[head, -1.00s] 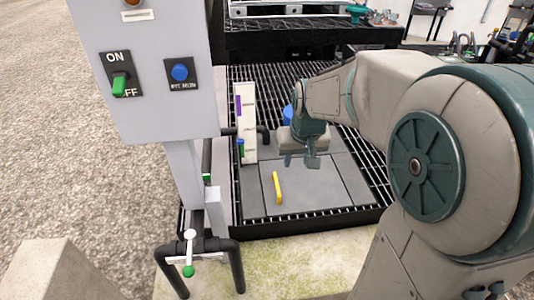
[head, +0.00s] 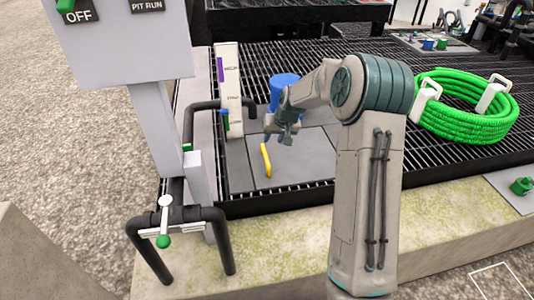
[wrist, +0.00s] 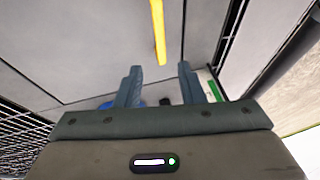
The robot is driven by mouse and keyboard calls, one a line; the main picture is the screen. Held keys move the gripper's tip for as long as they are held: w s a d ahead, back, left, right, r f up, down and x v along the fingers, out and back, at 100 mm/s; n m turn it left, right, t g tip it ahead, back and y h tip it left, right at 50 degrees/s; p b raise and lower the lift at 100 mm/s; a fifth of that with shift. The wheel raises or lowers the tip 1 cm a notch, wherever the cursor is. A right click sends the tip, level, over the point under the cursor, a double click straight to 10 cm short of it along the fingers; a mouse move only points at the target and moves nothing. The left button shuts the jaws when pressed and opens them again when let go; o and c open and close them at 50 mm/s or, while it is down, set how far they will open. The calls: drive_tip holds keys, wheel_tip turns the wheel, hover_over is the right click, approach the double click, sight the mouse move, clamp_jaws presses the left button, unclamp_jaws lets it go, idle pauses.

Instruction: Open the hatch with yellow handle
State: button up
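The yellow handle (head: 266,160) stands on a flat grey hatch panel (head: 300,160) set in the black grating. The hatch lies shut, flush with the panels beside it. In the wrist view the yellow handle (wrist: 158,30) is a bar beyond the fingertips, in line with the gap between them. My gripper (head: 283,133) is just behind and to the right of the handle in the head view, apart from it. In the wrist view my gripper (wrist: 160,72) has its two fingers spread with nothing between them.
A white post (head: 230,90) and a blue cylinder (head: 284,90) stand behind the hatch. A grey control box (head: 120,50) and black pipes with a green-tipped valve (head: 164,222) are at left. A coiled green hose (head: 465,105) lies on the grating at right.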

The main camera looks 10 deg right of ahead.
sight(265, 153)
drive_tip(key=b+x, duration=0.2)
drive_tip(key=x, duration=0.8)
drive_tip(key=shift+f, duration=0.1)
clamp_jaws()
